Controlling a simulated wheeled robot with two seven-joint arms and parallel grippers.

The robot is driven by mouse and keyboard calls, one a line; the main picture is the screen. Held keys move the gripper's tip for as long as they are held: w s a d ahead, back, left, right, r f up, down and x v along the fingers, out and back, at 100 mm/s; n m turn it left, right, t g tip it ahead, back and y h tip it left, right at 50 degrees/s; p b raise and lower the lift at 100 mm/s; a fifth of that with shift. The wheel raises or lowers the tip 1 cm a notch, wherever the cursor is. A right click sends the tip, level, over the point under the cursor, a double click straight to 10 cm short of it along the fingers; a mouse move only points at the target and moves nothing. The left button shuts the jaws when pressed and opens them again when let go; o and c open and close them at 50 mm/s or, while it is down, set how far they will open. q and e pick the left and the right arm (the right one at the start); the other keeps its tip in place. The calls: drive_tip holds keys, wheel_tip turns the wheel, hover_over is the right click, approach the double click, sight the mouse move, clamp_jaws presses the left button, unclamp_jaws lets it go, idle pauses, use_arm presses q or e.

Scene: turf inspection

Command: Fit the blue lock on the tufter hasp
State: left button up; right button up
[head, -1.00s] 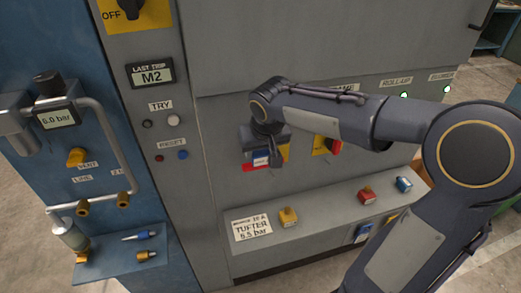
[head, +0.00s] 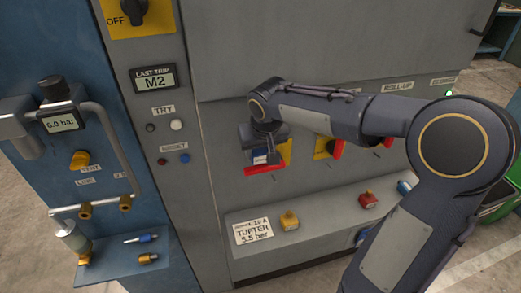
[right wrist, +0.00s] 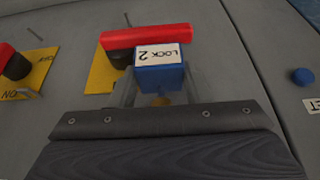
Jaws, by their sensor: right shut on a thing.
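My right gripper (head: 265,155) is shut on the blue lock (right wrist: 160,76), which has a white "LOCK 2" label and shows upside down in the right wrist view. The lock is also partly visible in the head view (head: 260,158). It sits right by the red handle (right wrist: 147,37) of the leftmost yellow switch plate (right wrist: 103,70). In the head view the red handle (head: 264,169) lies level just below the gripper. The hasp and shackle are hidden; I cannot tell whether they meet. My left gripper is not in view.
Other red-handled switches (head: 337,149) stand to the right, partly behind my arm. The ledge below carries a "TUFTER" card (head: 253,231), a yellow lock (head: 289,220) and a red lock (head: 368,200). A blue side panel (head: 50,180) with pipe and gauge stands left.

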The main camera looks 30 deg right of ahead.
drive_tip(key=shift+w+d, duration=0.15)
drive_tip(key=shift+w, duration=0.6)
drive_tip(key=o, duration=1.2)
drive_tip(key=v, duration=0.8)
drive_tip(key=s+a+f+y, duration=0.1)
drive_tip(key=s+a+f, duration=0.1)
drive_tip(key=s, duration=0.5)
drive_tip(key=s+a+f+t+y, duration=0.1)
drive_tip(key=s+a+f+y, duration=0.1)
drive_tip(key=s, duration=0.6)
drive_tip(key=s+a+f+n+y+p, duration=0.1)
drive_tip(key=s+a+f, duration=0.2)
drive_tip(key=s+f, duration=0.2)
drive_tip(key=shift+s+a+y, duration=0.15)
drive_tip(key=shift+s+y, duration=0.05)
drive_tip(key=shift+s, duration=0.55)
drive_tip(key=shift+s+a+y, duration=0.1)
drive_tip(key=shift+s+y, duration=0.1)
drive_tip(key=shift+s, duration=0.5)
